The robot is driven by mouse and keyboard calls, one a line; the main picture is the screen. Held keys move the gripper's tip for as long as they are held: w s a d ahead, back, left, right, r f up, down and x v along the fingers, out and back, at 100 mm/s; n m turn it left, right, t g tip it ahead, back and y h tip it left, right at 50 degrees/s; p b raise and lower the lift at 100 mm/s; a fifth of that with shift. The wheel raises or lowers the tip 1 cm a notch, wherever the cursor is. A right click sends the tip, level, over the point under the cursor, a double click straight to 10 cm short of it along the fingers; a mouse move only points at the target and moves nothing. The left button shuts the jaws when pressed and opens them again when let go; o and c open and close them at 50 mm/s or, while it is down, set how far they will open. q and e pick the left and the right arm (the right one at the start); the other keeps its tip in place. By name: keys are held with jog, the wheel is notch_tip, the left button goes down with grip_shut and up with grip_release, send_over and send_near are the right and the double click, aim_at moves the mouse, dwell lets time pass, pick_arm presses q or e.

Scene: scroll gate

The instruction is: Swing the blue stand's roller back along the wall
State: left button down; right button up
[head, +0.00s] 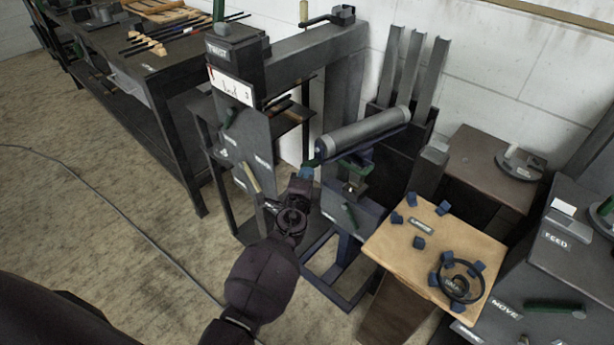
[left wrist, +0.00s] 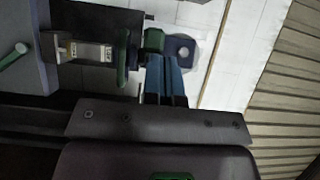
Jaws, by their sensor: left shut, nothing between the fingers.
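The grey roller (head: 365,130) lies on top of the blue stand (head: 352,215), at an angle to the wall, its far end up and to the right. A green part (head: 352,168) sits under the roller. My left gripper (head: 306,173) is shut and empty, its blue tips close to the near left end of the roller. In the left wrist view the shut blue fingers (left wrist: 165,78) are just below a green knob (left wrist: 153,41) beside a round grey-blue end (left wrist: 181,49). I cannot tell whether they touch. My right gripper is not in view.
A grey machine frame (head: 250,135) stands left of the stand. Upright grey channels (head: 410,70) stand behind the roller against the white wall (head: 490,70). A wooden table (head: 400,250) with blue blocks and a black ring is close on the right. Open floor lies left, crossed by a cable (head: 130,225).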

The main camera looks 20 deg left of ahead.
pick_arm(q)
jog(key=w+a+m+h+b, duration=0.3)
jog(key=w+a+m+h, duration=0.1)
jog(key=a+h, duration=0.3)
jog(key=shift+w+m, duration=0.3)
jog(key=shift+w, duration=0.45)
jog(key=shift+a, duration=0.1)
